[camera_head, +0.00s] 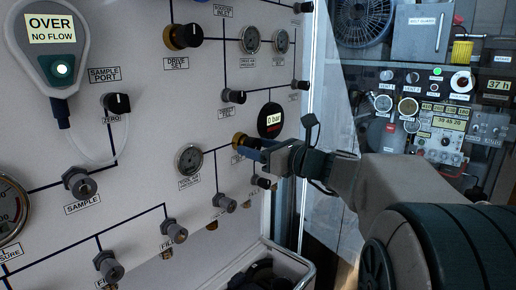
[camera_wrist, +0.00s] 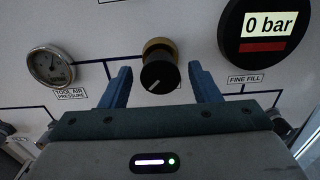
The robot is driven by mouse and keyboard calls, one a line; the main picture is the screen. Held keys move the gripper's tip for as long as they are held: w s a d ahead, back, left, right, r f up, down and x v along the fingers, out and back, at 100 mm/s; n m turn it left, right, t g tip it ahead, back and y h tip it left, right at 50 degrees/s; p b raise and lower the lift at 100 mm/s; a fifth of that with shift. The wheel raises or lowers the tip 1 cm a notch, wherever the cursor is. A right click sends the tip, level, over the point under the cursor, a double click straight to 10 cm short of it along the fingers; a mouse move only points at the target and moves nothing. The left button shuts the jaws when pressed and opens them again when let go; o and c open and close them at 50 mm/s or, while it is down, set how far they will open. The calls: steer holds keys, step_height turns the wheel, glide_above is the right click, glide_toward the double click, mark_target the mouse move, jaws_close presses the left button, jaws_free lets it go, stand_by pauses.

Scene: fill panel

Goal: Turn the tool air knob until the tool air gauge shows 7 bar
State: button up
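The brass collar shows in the head view (camera_head: 238,139), partly behind my gripper. My gripper (camera_wrist: 159,80) is open, its blue fingers apart on either side of the knob, with gaps on both sides.
A round black digital gauge (camera_wrist: 268,28) labelled fine fill reads 0 bar, close right of my gripper. Other knobs, such as the drive set knob (camera_head: 184,36), and fittings stick out of the panel. A bin (camera_head: 290,258) stands below.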

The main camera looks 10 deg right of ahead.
steer(key=c, duration=0.9)
steer(key=shift+o, duration=0.2)
steer(key=shift+f+b, duration=0.1)
steer(key=shift+b, duration=0.25)
steer(key=n+b, duration=1)
steer(key=b, duration=0.2)
steer(key=shift+f+n, duration=0.1)
steer(key=shift+n, duration=0.2)
steer(key=shift+w+n+b, duration=0.1)
steer(key=shift+n+b, duration=0.8)
steer(key=shift+n, duration=0.1)
steer(key=shift+r, duration=0.2)
